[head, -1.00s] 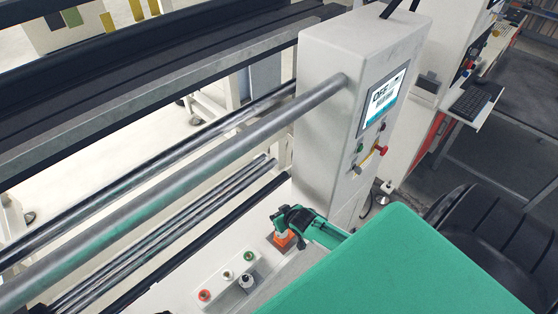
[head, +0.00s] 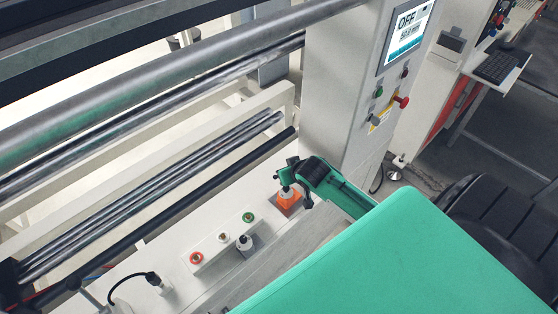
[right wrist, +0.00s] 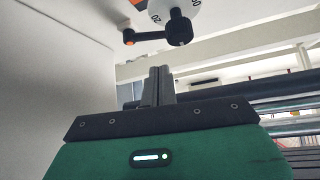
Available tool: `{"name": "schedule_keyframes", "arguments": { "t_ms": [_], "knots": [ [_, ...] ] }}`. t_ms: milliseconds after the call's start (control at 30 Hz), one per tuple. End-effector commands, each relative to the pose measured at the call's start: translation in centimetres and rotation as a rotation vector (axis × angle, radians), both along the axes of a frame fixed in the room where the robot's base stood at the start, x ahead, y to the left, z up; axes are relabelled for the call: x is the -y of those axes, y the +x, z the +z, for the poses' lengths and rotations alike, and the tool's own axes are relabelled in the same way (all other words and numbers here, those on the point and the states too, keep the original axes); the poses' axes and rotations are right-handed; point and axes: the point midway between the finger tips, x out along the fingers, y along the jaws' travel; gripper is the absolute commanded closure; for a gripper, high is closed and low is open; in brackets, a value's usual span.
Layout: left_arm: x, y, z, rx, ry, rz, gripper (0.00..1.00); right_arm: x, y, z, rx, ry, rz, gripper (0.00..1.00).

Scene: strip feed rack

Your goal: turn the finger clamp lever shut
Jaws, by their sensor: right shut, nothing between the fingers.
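In the right wrist view a black finger clamp lever (right wrist: 153,38) with an orange mark at its left end reaches across from a white dial (right wrist: 208,18) with black numerals. My right gripper (right wrist: 160,72) is shut and empty, its grey fingertips just below the lever in the picture, with a visible gap. In the head view the dark end of my right arm (head: 315,174) hangs over an orange block (head: 287,203) on the white machine bed. It hides most of what stands on that block, so contact cannot be judged there. My left gripper is not in view.
Long rollers (head: 150,205) run on the left. A cabinet (head: 338,90) with a screen reading OFF (head: 405,35) rises close behind my arm.

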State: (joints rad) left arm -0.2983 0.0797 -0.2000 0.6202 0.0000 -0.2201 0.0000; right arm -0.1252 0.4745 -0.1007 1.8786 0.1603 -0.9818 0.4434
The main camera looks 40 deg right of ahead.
Motion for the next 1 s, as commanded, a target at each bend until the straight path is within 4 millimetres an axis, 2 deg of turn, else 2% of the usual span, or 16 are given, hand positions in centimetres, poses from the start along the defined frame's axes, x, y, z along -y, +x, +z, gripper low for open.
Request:
{"name": "schedule_keyframes", "arguments": {
  "t_ms": [33, 100, 333, 800, 1000],
  "knots": [
    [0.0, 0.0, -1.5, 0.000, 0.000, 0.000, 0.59, 0.0, -0.1, -0.7, 0.002, 0.000, -0.001, 1.00],
    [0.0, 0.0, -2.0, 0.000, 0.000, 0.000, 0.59, -0.1, -0.3, -0.5, 0.001, -0.002, -0.004, 1.00],
    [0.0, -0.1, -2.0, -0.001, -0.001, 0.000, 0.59, 0.0, 0.0, -0.4, -0.001, -0.002, -0.008, 1.00],
    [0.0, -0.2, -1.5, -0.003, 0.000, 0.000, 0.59, 0.6, 4.7, -5.5, -0.002, -0.001, -0.008, 1.00],
    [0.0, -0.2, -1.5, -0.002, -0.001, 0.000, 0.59, 0.8, 5.9, -6.9, -0.002, -0.003, -0.007, 1.00]
  ]
}}
